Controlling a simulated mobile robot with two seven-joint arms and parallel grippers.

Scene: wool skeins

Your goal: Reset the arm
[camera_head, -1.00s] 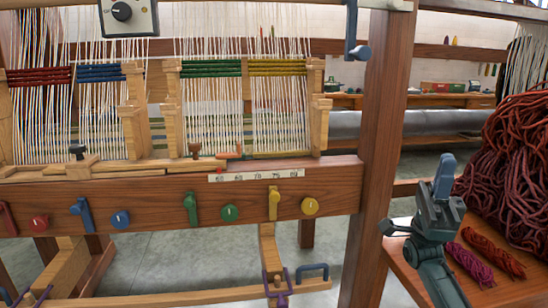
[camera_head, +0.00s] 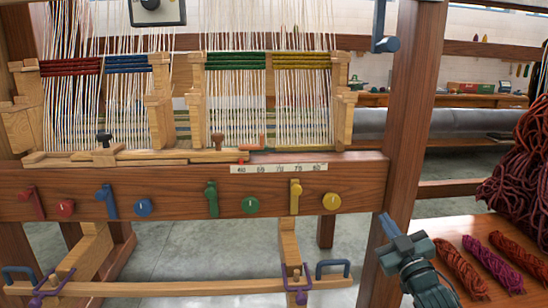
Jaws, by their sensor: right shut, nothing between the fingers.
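My right gripper (camera_head: 389,224) is at the lower right, in front of the loom's thick wooden post and left of the skein table. Its fingers are together, with nothing held between them. The arm comes up from the bottom edge. Three wool skeins lie side by side on the wooden table: a rust one (camera_head: 461,266), a magenta one (camera_head: 493,263) and an orange-red one (camera_head: 520,258). The gripper is apart from them, to their left. My left gripper does not show.
The loom's front beam (camera_head: 170,196) carries coloured levers and knobs, with a treadle bar (camera_head: 180,288) below. The post (camera_head: 407,130) stands just behind my gripper. A big dark-red yarn heap (camera_head: 520,190) is on the table (camera_head: 460,228) at the right.

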